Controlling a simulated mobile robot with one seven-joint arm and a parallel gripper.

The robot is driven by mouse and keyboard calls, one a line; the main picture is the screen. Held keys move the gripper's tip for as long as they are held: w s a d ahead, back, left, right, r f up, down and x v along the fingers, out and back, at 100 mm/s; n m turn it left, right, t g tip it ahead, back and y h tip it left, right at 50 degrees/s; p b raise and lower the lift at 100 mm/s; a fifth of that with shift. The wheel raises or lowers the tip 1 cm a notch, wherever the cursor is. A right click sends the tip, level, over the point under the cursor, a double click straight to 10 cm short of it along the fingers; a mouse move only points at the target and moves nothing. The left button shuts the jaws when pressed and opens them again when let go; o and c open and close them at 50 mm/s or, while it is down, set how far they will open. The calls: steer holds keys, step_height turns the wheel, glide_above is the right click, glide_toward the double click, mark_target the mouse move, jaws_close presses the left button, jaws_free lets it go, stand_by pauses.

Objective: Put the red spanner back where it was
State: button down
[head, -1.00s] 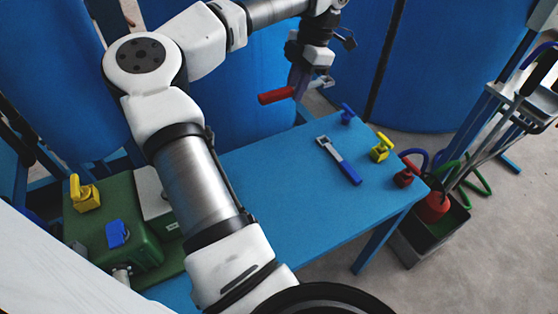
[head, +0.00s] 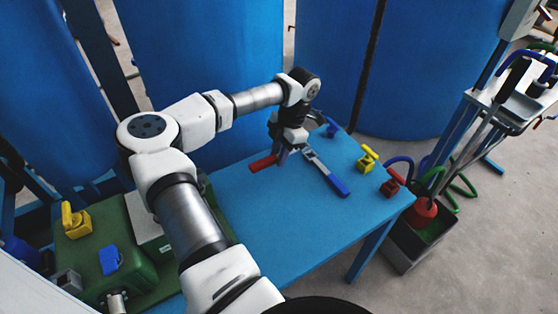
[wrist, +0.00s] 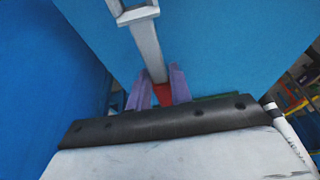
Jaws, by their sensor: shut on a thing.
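The red spanner has a red handle (head: 263,163) that points left from my gripper in the head view. My gripper (head: 283,155) is shut on it, low over the blue table's far part. In the wrist view, the spanner's grey shaft (wrist: 149,48) runs up from between the purple fingers (wrist: 161,88), with a little red showing there. I cannot tell whether the spanner touches the table. The blue spanner (head: 338,184) lies on the table just right of my gripper, its grey head close to the held spanner.
The blue table (head: 285,225) has clear room at its middle and front. A blue valve (head: 332,128), a yellow valve (head: 367,158) and a red valve (head: 390,187) stand along its right side. A green machine (head: 95,255) is at the left. Blue tanks (head: 215,70) stand close behind.

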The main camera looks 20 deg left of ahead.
mark_target(276, 174)
step_height(276, 174, down, 4)
steer(key=shift+r, duration=0.25)
steer(key=shift+f+b, duration=0.3)
steer(key=shift+f, duration=0.35)
steer(key=c, duration=1.3)
jaws_free()
steer(key=shift+o, duration=0.2)
steer(key=shift+r+p, duration=0.55)
steer(key=shift+r, duration=0.1)
steer(key=b+v, duration=0.2)
steer(key=v, duration=1)
